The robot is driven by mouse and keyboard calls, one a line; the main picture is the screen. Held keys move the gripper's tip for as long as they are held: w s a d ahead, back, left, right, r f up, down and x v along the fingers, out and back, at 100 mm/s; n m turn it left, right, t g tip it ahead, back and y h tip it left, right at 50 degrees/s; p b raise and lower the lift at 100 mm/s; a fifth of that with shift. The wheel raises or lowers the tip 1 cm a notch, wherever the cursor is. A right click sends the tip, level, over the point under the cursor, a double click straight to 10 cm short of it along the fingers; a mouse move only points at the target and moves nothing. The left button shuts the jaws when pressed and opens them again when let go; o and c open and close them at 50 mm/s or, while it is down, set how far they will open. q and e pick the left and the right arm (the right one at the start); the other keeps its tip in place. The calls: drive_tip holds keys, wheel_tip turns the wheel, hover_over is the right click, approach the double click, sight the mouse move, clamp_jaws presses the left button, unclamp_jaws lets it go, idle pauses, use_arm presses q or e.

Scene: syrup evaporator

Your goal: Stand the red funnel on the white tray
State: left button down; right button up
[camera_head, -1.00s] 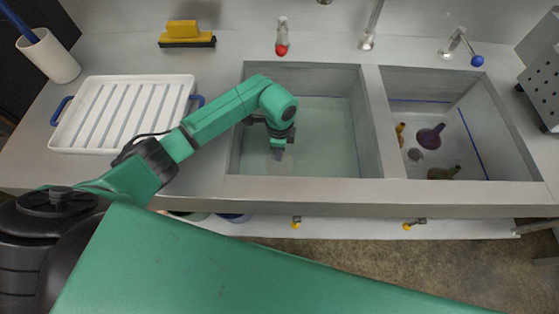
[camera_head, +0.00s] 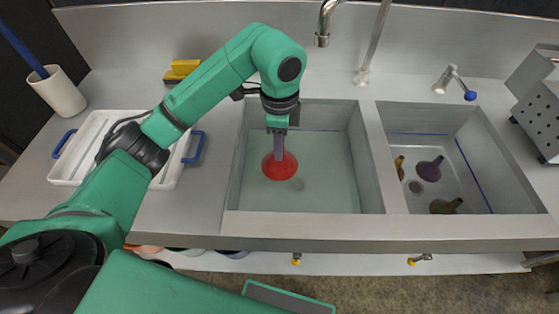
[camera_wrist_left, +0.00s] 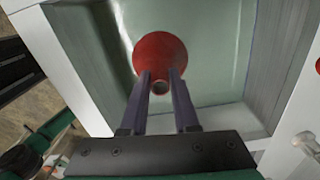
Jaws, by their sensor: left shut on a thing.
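The red funnel (camera_head: 280,166) is in my left gripper (camera_head: 279,146), over the left basin. In the left wrist view the red funnel (camera_wrist_left: 160,50) has its wide mouth away from the gripper. Its narrow spout sits between the two fingers of my left gripper (camera_wrist_left: 160,76), which are shut on it. In the head view the mouth is down and the spout up. The white tray (camera_head: 77,147) lies on the counter at the left, ribbed, with blue handles. My left arm hides part of it. My right gripper is not in view.
The left basin (camera_head: 232,185) holds water. The right basin (camera_head: 480,195) holds several dark or yellow funnel-like items. A white cup (camera_head: 60,93) stands behind the tray, and a yellow brush (camera_head: 184,68) lies at the back. Taps (camera_head: 325,22) stand behind the basins.

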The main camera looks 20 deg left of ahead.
use_arm(q)
drive_tip(key=shift+r, duration=0.4)
